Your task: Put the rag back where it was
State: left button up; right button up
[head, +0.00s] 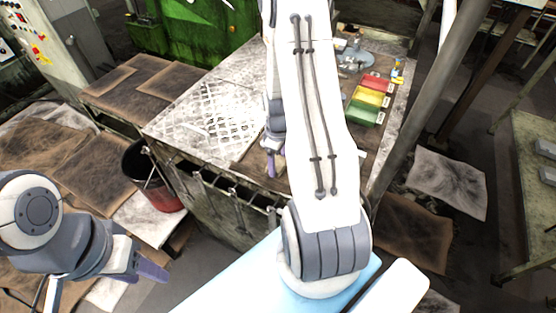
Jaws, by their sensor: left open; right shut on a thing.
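My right gripper (273,163) points down over the front part of the workbench, with purple fingertips. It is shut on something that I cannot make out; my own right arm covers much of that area. I cannot clearly pick out the rag in this view. The workbench (165,128) has a pale, worn metal top with a brown area around and right of the gripper. My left gripper (145,271) is open and empty at the lower left, away from the bench and above the floor.
Red, yellow and green bins (369,101) stand on the bench's right side, near a grey vise-like tool (354,56). A dark and red bucket (158,180) stands left of the bench. A grey post (425,95) rises at right. Dirty sheets (448,184) lie on the floor.

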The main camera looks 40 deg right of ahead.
aim_at(278, 163)
jog(key=shift+f, duration=0.15)
jog(key=o, duration=1.1)
jog(key=shift+r, duration=0.4)
notch_tip(278, 163, up, 12)
jog(key=f+b, duration=0.1)
jog(key=b, duration=0.2)
jog(key=s+a+r+n, duration=0.1)
jog(key=a+r, duration=0.2)
jog(key=a, duration=0.7)
jog(key=s+a+r+n, duration=0.1)
jog(key=a+r, duration=0.1)
jog(key=a, duration=0.7)
jog(key=shift+n+y, duration=0.4)
jog(key=shift+y, duration=0.1)
jog(key=s+a, duration=0.4)
jog(key=s+a+r, duration=0.1)
jog(key=s+a, duration=0.3)
jog(key=s, duration=0.1)
jog(key=s+a+r, duration=0.1)
jog(key=s+a, duration=0.3)
jog(key=s, duration=0.1)
jog(key=shift+s+r, duration=0.1)
jog(key=shift+r, duration=0.05)
